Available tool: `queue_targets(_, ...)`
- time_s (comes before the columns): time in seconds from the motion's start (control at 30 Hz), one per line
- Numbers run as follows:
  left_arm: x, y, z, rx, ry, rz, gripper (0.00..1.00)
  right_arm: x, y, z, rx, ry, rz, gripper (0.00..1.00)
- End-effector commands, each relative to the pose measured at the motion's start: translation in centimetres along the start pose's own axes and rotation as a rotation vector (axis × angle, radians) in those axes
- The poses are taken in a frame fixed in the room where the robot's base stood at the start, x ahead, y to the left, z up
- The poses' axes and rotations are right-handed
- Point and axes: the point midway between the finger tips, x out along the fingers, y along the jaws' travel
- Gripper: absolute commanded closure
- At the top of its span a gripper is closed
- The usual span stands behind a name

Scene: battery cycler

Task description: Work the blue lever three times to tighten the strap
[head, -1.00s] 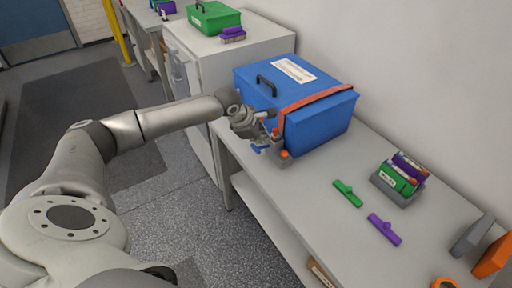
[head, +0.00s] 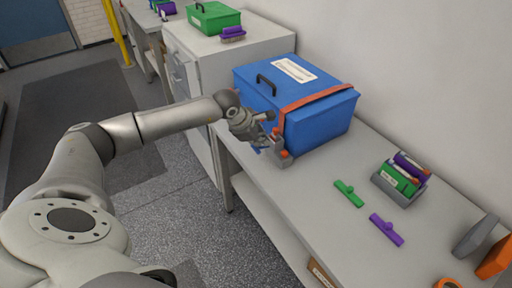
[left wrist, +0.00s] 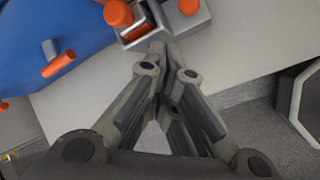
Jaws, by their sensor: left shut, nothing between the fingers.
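The blue box (head: 318,122) stands on the bench with an orange strap (head: 312,99) over its lid and down its front. The grey ratchet (head: 283,157) sits at the strap's lower end by the bench's front edge. Only a little of the blue lever (head: 257,149) shows, beside my left gripper. My left gripper (head: 262,141) is in front of the ratchet, shut and empty. In the left wrist view its fingertips (left wrist: 164,50) are together just below the ratchet body (left wrist: 140,25). The lever is not clear there. My right gripper is out of view.
Green (head: 348,193) and purple (head: 386,229) clips lie on the bench (head: 310,205) to the right. A grey holder (head: 398,188) with coloured items stands behind them. A grey cabinet (head: 235,48) with a green box (head: 214,18) is beyond the blue box.

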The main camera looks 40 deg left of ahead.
Motion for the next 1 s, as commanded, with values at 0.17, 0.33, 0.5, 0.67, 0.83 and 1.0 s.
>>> queue_targets(0.17, 0.22, -0.17, -0.17, 0.000, 0.001, -0.001, 1.00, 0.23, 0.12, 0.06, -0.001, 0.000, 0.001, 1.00)
queue_targets(0.33, 0.37, -0.28, -0.27, 0.000, 0.001, -0.001, 1.00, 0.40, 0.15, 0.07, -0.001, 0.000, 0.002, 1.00)
queue_targets(0.5, 0.52, -0.39, -0.38, 0.000, 0.001, -0.001, 1.00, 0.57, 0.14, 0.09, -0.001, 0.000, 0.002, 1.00)
queue_targets(0.67, 0.66, -0.50, -0.48, 0.000, 0.001, -0.001, 1.00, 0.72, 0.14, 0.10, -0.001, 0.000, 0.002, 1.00)
queue_targets(0.83, 0.81, -0.61, -0.59, 0.000, 0.001, -0.001, 1.00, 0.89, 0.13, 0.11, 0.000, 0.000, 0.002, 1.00)
queue_targets(1.0, 0.96, -0.72, -0.70, 0.000, 0.001, -0.002, 1.00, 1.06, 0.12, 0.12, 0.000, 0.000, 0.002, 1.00)
